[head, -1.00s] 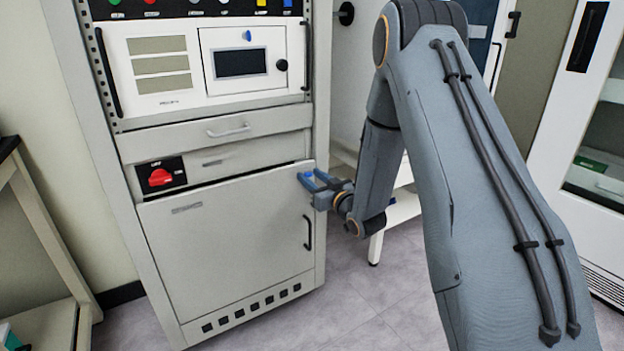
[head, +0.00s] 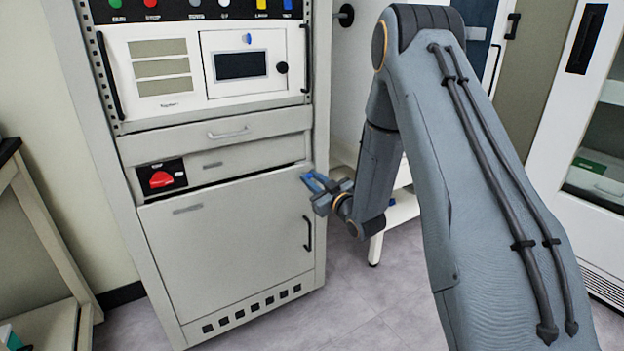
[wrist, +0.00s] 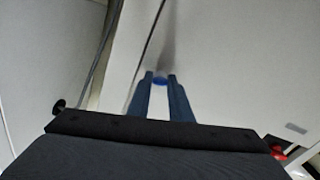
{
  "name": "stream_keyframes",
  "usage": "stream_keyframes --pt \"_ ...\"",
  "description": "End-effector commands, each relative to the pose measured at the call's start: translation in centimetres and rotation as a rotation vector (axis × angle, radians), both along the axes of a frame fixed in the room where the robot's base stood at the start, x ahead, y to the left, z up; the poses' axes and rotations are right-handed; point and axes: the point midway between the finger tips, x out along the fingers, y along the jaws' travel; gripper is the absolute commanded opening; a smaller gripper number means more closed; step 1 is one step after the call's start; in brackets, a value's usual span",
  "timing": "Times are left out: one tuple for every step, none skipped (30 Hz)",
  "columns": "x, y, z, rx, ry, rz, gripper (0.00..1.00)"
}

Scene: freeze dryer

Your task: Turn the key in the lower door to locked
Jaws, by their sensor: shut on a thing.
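The lower door (head: 225,240) is a pale grey panel in the cabinet, and it is closed. My gripper (head: 309,180) is at the door's upper right corner, above the dark door handle (head: 308,233). In the wrist view a small blue key (wrist: 160,80) shows between my fingertips, close against the pale panel. My gripper is shut on the key. The fingers hide most of the key, and I cannot read its exact angle or any lock marking.
A red rotary switch (head: 161,180) sits above the door at the left. A drawer (head: 228,134) and an instrument panel (head: 160,72) are higher up. A white shelf stand (head: 400,212) stands right of the cabinet, behind my arm. The floor below is clear.

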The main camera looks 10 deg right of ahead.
Motion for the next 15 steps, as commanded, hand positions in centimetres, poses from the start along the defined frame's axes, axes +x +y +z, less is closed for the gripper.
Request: stream_keyframes --pt "-0.02 -0.01 0.04 -0.041 -0.013 0.000 0.00" --pt "-0.03 -0.02 0.04 -0.068 -0.022 0.000 0.00" --pt "-0.01 -0.02 0.06 -0.104 -0.034 0.000 0.00" --pt "-0.01 -0.02 0.06 -0.131 -0.043 0.000 0.00" --pt "-0.01 -0.02 0.06 -0.159 -0.052 0.000 0.00" --pt "-0.01 -0.02 0.06 -0.195 -0.064 -0.001 0.00" --pt "-0.01 -0.02 0.07 -0.222 -0.072 -0.001 0.00" --pt "-0.01 -0.02 0.07 -0.249 -0.081 -0.001 0.00" --pt "-0.01 -0.02 0.07 -0.285 -0.093 -0.001 0.00" --pt "-0.01 -0.02 0.07 -0.312 -0.102 -0.001 0.00" --pt "-0.01 -0.02 0.07 -0.339 -0.110 -0.001 0.00" --pt "-0.01 -0.02 0.06 -0.376 -0.122 0.000 0.00" --pt "-0.02 -0.02 0.06 -0.403 -0.130 -0.001 0.00" --pt "-0.02 -0.03 0.05 -0.430 -0.139 0.000 0.00" --pt "-0.02 -0.03 0.05 -0.466 -0.150 0.000 0.00"
